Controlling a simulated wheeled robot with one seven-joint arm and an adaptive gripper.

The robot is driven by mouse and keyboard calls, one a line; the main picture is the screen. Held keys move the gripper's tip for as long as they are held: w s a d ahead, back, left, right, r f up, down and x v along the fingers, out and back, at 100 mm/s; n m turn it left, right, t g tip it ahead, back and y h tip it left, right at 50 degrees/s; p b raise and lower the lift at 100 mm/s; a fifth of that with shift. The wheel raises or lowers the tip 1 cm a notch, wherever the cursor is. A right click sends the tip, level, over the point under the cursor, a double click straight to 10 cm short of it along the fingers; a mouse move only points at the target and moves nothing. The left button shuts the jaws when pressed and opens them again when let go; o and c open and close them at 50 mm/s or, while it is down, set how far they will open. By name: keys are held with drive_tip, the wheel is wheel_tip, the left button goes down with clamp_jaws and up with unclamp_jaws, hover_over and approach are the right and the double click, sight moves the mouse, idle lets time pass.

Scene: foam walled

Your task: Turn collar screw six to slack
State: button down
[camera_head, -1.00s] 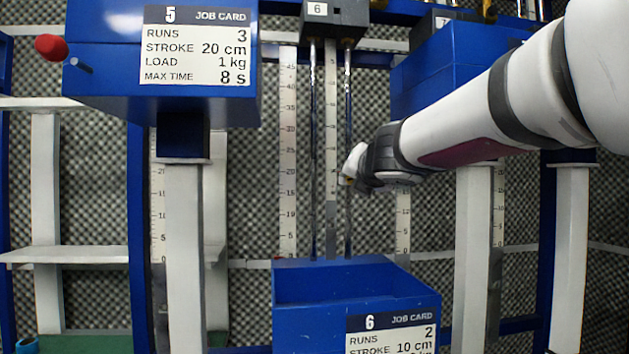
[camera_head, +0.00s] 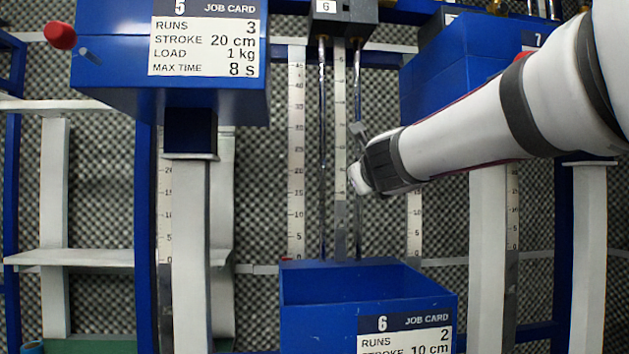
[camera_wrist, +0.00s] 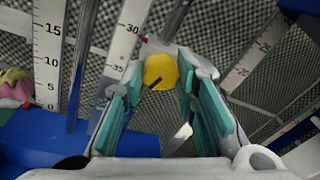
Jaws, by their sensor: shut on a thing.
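The collar screw is a yellow round knob (camera_wrist: 160,71) with a dark slot-like mark, between the teal-padded fingers in the wrist view. My gripper (camera_wrist: 163,62) is shut on it, one finger on each side. In the head view my gripper (camera_head: 358,180) is at the right-hand rod of station 6, above the blue bin (camera_head: 365,285) labelled 6. The knob is hidden there by my gripper. The collar behind the knob is mostly hidden in both views.
Two thin rods (camera_head: 322,150) hang from a dark block (camera_head: 345,22) marked 6, with ruler strips (camera_head: 297,150) beside them. Blue box 5 (camera_head: 170,105) is on the left and blue box 7 (camera_head: 465,60) on the right, close to my arm.

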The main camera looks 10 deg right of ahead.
drive_tip(key=shift+n+t+b, duration=0.3)
drive_tip(key=shift+n+b, duration=0.15)
drive_tip(key=shift+n, duration=1.45)
drive_tip(key=c, duration=1.2)
unclamp_jaws()
drive_tip(key=shift+c, duration=0.2)
drive_tip(key=shift+s, duration=0.1)
drive_tip(key=s+a, duration=0.1)
drive_tip(key=s, duration=1)
drive_tip(key=shift+s+a, duration=0.25)
drive_tip(key=shift+s, duration=0.1)
